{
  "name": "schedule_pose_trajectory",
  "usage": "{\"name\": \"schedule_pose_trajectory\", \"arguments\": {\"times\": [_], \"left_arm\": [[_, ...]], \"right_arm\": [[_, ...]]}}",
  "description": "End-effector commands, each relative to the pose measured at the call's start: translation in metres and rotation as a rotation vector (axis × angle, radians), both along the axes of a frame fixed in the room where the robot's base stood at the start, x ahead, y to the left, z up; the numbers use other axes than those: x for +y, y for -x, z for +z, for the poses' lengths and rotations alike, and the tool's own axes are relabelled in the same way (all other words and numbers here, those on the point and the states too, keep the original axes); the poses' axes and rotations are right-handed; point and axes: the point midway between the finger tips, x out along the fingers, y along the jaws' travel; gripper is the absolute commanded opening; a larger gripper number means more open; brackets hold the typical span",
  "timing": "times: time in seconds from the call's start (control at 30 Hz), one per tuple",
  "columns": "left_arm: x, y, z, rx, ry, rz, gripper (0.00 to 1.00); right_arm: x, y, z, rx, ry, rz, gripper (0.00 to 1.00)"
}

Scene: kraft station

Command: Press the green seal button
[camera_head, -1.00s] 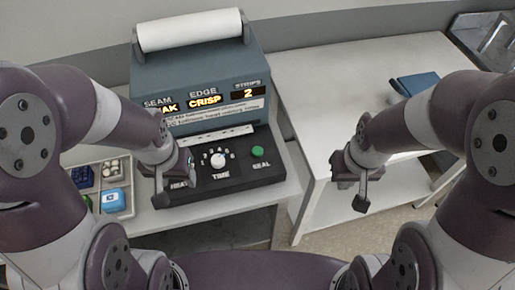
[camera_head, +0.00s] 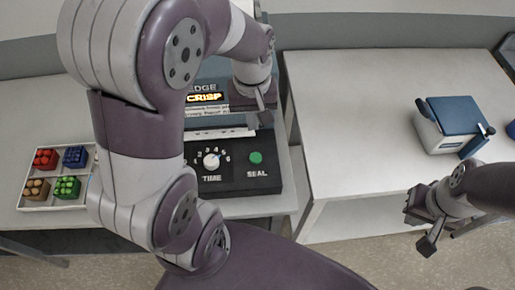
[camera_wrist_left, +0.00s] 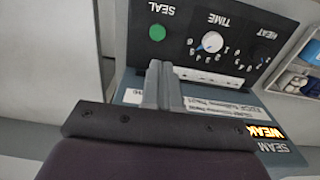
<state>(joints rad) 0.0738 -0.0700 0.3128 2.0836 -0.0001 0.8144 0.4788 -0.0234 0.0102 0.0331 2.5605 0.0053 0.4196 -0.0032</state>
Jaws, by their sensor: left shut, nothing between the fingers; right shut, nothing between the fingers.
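The green seal button (camera_head: 256,158) sits at the right of the black control panel (camera_head: 240,184), above the word SEAL. It also shows in the left wrist view (camera_wrist_left: 157,33), on the panel beyond my fingertips. My left gripper (camera_head: 262,106) is shut and empty, over the right part of the machine, a little behind the button in the head view. In the left wrist view its closed fingers (camera_wrist_left: 162,66) point toward the button's side of the panel, apart from the button. My right gripper (camera_head: 421,226) is shut and empty, off to the right in front of the white table.
The TIME dial (camera_head: 211,160) is left of the button. A blue and white box (camera_head: 452,126) stands on the right white table (camera_head: 350,110). My left arm hides much of the machine.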

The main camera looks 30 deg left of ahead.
Motion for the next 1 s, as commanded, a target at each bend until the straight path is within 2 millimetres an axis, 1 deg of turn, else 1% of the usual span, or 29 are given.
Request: {"name": "schedule_pose_trajectory", "arguments": {"times": [0.07, 0.17, 0.5, 0.6, 0.7, 0.8, 1.0], "left_arm": [[0.000, 0.001, -0.006, 0.004, 0.000, -0.001, 0.00], [0.000, 0.001, -0.020, 0.006, 0.000, -0.001, 0.00], [0.000, 0.001, -0.094, 0.007, 0.001, -0.002, 0.00], [0.000, 0.001, -0.112, 0.007, 0.001, -0.002, 0.00], [0.000, 0.001, -0.126, 0.005, 0.001, -0.002, 0.00], [0.000, 0.000, -0.134, 0.002, 0.000, -0.002, 0.00], [0.000, 0.000, -0.140, 0.001, 0.001, -0.002, 0.00]], "right_arm": [[0.000, 0.000, 0.000, 0.000, 0.000, 0.000, 0.00], [0.000, 0.000, 0.001, 0.000, 0.000, 0.000, 0.00], [0.000, 0.000, 0.003, 0.000, 0.000, 0.000, 0.00], [0.000, 0.000, 0.005, 0.000, 0.000, 0.000, 0.00], [0.000, 0.000, 0.006, 0.000, 0.000, 0.000, 0.00], [0.000, 0.000, 0.007, 0.000, 0.000, 0.000, 0.00], [0.000, 0.000, 0.007, 0.000, 0.000, 0.000, 0.00]]}}
